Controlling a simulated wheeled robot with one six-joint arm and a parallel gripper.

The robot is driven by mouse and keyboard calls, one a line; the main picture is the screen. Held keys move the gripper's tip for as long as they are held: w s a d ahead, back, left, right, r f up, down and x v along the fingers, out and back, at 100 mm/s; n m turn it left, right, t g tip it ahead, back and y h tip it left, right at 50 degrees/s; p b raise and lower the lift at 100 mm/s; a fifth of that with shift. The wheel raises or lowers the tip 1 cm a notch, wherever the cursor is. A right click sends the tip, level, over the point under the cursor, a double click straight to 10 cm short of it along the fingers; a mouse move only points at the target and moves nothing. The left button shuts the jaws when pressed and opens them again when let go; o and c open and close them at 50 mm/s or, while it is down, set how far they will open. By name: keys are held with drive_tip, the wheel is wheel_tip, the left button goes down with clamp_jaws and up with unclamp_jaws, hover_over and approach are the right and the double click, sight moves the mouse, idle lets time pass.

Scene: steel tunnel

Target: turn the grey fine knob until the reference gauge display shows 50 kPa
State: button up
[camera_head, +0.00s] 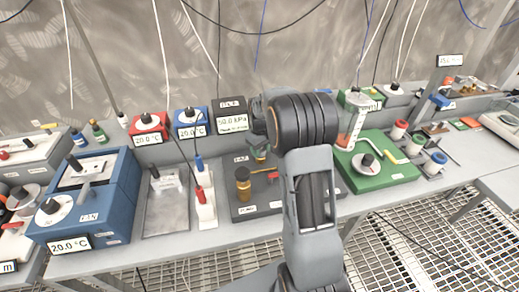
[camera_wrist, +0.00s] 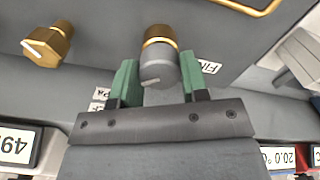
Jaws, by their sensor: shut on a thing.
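In the wrist view my gripper (camera_wrist: 158,85) has its green fingers shut on the grey fine knob (camera_wrist: 157,72), one on each side. The knob has a brass collar, and a partly covered label beside it seems to read FINE. A cut-off display (camera_wrist: 14,147) at the left edge shows upside-down digits beginning 49; its remaining digits are out of frame. In the head view my arm covers the knob and fingertips. A dark gauge (camera_head: 232,118) left of my arm reads about 50.0 kPa, with a label that looks like DUT. I cannot confirm which display is the reference.
A brass knob (camera_wrist: 47,45) stands left of my gripper in the wrist view. In the head view, a red box (camera_head: 149,127) and a blue box (camera_head: 191,122) show 20.0 °C. A green unit (camera_head: 377,165) stands right of my arm. Cables hang behind the bench.

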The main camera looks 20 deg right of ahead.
drive_tip(key=shift+r, duration=0.1)
drive_tip(key=o, duration=0.9)
drive_tip(key=shift+o, duration=0.2)
wheel_tip(320, 180, up, 14)
drive_tip(key=shift+w, duration=0.1)
idle(0.3)
